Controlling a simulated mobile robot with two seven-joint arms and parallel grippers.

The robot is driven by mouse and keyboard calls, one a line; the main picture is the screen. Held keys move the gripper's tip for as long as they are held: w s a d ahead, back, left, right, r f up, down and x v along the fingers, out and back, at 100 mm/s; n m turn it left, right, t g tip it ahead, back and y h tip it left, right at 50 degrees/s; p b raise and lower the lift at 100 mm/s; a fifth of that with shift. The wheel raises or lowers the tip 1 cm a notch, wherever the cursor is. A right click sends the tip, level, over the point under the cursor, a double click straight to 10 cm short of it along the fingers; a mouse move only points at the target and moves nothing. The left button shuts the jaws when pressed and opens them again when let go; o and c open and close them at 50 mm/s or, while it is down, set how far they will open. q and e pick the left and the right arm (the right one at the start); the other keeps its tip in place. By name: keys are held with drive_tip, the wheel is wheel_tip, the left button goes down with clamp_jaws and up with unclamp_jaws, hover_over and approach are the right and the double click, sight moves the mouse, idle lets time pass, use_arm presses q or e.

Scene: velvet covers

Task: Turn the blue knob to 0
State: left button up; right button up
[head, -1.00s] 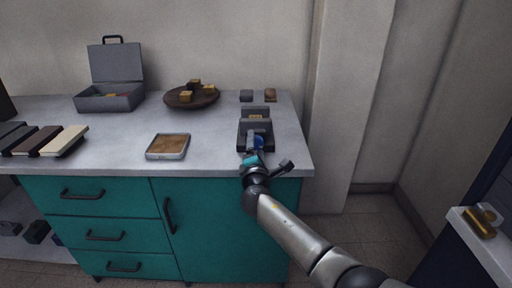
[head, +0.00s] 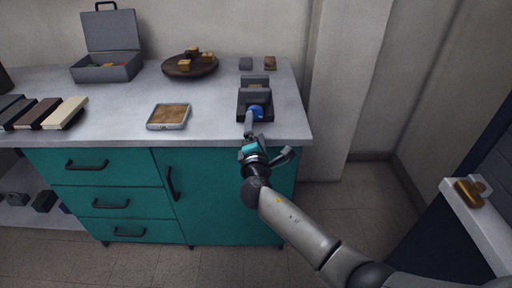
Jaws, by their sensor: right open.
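The blue knob (head: 255,111) sits on the front of a dark grey stepped device (head: 243,101) near the right end of the counter. Any mark or pointer on the knob is too small to read. My right gripper (head: 249,125) comes from below, just in front of the knob, over the counter's front edge. Its fingers are open and close to the knob's left side; I cannot tell whether they touch it. My left gripper is not in view.
The grey counter (head: 110,128) stands on teal drawers. It holds a square tray (head: 168,117), a brown bowl with blocks (head: 178,71), an open grey case (head: 106,72) and a row of books (head: 64,113).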

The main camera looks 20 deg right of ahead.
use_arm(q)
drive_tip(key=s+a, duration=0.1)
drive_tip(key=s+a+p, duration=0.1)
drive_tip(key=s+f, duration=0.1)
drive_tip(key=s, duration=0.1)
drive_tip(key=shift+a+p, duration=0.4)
use_arm(e)
drive_tip(key=v, duration=0.9)
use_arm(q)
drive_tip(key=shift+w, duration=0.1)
